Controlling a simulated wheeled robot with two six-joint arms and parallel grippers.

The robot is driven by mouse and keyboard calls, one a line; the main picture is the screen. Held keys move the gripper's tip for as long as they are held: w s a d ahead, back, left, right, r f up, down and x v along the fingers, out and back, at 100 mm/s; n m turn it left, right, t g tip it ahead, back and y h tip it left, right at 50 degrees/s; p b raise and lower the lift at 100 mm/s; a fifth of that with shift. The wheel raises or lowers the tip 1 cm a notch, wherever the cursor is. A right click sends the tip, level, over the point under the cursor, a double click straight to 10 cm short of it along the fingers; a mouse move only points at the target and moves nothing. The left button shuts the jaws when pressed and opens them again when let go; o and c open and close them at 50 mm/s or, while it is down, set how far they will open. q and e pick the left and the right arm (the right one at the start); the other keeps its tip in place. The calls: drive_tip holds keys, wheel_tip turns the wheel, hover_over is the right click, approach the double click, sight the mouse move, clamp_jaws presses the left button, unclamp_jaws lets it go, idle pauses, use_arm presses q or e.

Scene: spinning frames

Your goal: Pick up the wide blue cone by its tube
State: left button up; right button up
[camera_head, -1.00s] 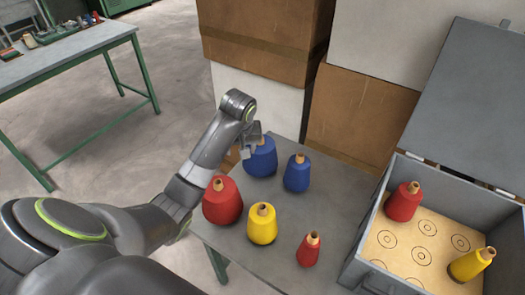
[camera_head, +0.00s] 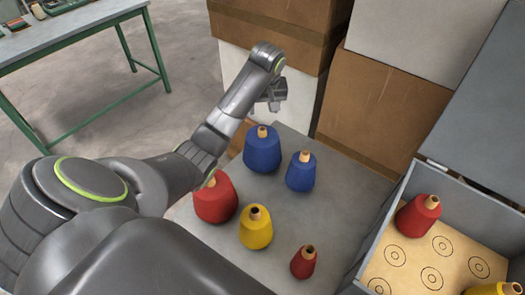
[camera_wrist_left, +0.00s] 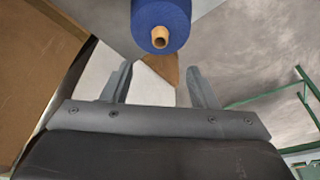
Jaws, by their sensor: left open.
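The wide blue cone (camera_head: 262,152) stands upright at the back left of the small grey table, with its tan tube on top. In the left wrist view a blue cone (camera_wrist_left: 160,16) shows at the top, its tube end (camera_wrist_left: 159,38) facing the camera. My left gripper (camera_head: 273,104) is above and behind the wide blue cone, apart from it. Its two fingers (camera_wrist_left: 160,84) are spread in the left wrist view with nothing between them. A narrower blue cone (camera_head: 301,171) stands to the right. My right gripper is not in view.
A wide red cone (camera_head: 215,198), a yellow cone (camera_head: 256,228) and a small red cone (camera_head: 304,262) stand nearby on the table (camera_head: 335,205). An open grey crate (camera_head: 385,225) at right holds a red cone (camera_head: 418,215) and a yellow one. Cardboard boxes (camera_head: 375,105) stand behind.

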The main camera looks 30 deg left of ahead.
use_arm(q)
drive_tip(key=p, duration=0.2)
hover_over(262, 129)
drive_tip(key=s+d, duration=0.1)
drive_tip(key=f, duration=0.7)
drive_tip(key=shift+s+d, duration=0.15)
drive_tip(key=shift+d, duration=0.05)
drive_tip(key=shift+p+x, duration=0.3)
drive_tip(key=shift+x, duration=2.1)
drive_tip(key=shift+a+f, duration=0.2)
drive_tip(key=shift+f, duration=0.25)
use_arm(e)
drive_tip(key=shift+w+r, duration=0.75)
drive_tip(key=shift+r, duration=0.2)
use_arm(q)
clamp_jaws()
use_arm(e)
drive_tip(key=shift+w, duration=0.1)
use_arm(q)
drive_tip(key=shift+w+r, duration=0.2)
